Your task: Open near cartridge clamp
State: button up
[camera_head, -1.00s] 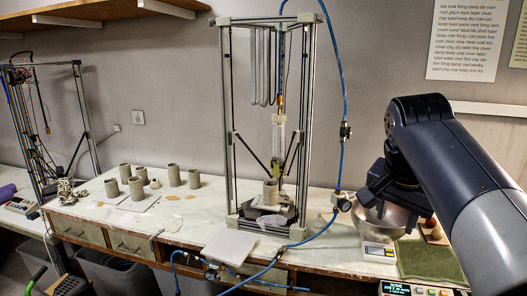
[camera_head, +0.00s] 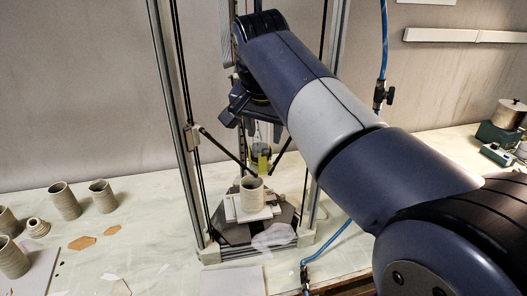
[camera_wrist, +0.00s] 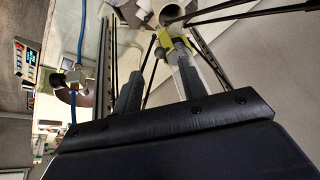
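The delta clay printer (camera_head: 191,137) stands on the table with its frame rising out of the top of the head view. A yellow-green clamp part (camera_head: 262,158) shows low at the cartridge, above a clay cup (camera_head: 252,197) on the print bed. My gripper (camera_head: 248,124) is beside the cartridge, above the yellow-green part; the arm hides much of the cartridge. In the wrist view my gripper (camera_wrist: 157,72) has its two fingers apart with nothing held between them. The yellow-green part (camera_wrist: 177,44) appears right at the right fingertip; I cannot tell whether they touch.
Black printer rods (camera_wrist: 235,15) cross close to my fingers. The printer's uprights (camera_head: 334,95) stand on both sides. A blue hose with a valve (camera_head: 380,96) hangs at right. Several clay cups (camera_head: 65,201) stand at left. A white slab (camera_head: 232,281) lies in front.

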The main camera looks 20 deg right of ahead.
aim_at(264, 150)
jog(key=x, duration=0.9)
jog(key=shift+a+r, duration=0.1)
jog(key=shift+c, duration=0.4)
grip_shut()
